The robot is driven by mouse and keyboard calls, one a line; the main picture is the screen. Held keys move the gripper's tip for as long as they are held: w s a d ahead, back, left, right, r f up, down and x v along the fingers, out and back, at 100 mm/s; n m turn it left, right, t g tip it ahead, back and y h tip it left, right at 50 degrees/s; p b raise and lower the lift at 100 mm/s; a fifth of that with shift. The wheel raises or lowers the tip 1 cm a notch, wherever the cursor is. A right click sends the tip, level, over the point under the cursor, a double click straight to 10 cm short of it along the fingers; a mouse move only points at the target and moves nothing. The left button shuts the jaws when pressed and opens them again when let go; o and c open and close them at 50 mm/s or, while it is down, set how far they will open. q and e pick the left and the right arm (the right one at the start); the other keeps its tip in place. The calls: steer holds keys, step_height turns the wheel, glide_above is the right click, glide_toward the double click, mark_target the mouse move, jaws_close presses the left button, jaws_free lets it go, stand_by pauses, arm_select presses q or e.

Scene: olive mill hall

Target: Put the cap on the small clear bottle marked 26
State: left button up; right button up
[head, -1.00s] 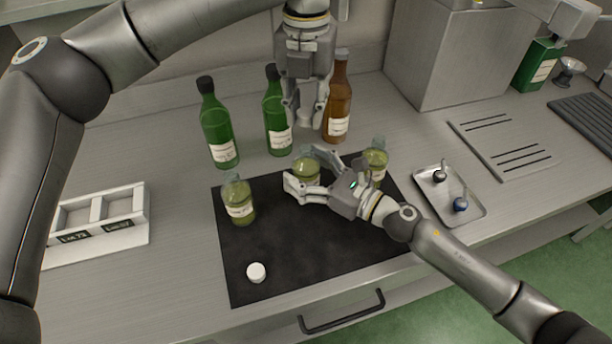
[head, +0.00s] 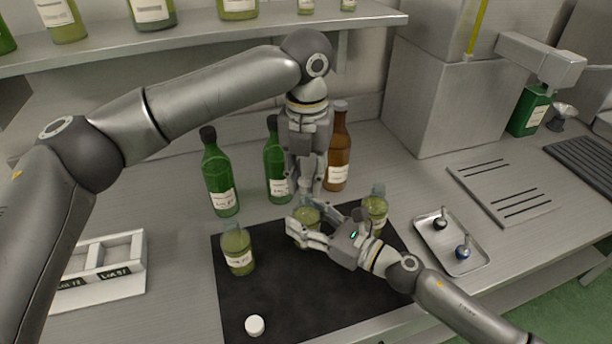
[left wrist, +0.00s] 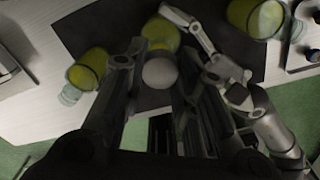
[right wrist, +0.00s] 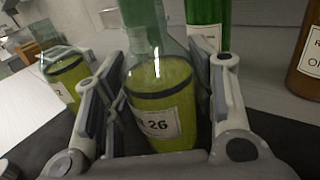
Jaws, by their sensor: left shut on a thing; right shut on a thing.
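The small clear bottle marked 26 (head: 307,215) holds yellow-green oil and stands upright on the dark mat (head: 290,290). Its label reads 26 in the right wrist view (right wrist: 155,125). My right gripper (head: 297,230) is shut on this bottle from the side; its fingers flank the bottle in the right wrist view (right wrist: 160,95). My left gripper (head: 309,192) points down just above the bottle. It is shut on a round pale cap (left wrist: 160,72), seen between its fingers in the left wrist view. Whether the cap touches the bottle's mouth is hidden.
Similar small bottles stand left (head: 238,250) and right (head: 375,210) on the mat. Another white cap (head: 255,325) lies near its front. Green bottles (head: 219,175) and a brown bottle (head: 338,150) stand close behind. A metal tray (head: 450,243) is at right, a white rack (head: 100,270) at left.

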mark_target(306, 220)
arm_select(q)
steer(key=shift+f, duration=0.35)
steer(key=shift+f, duration=0.1)
steer(key=shift+f, duration=0.75)
steer(key=shift+f, duration=0.6)
steer(key=m, duration=0.6)
steer(key=shift+m, duration=0.4)
steer(key=o, duration=0.7)
steer(key=shift+r, duration=0.15)
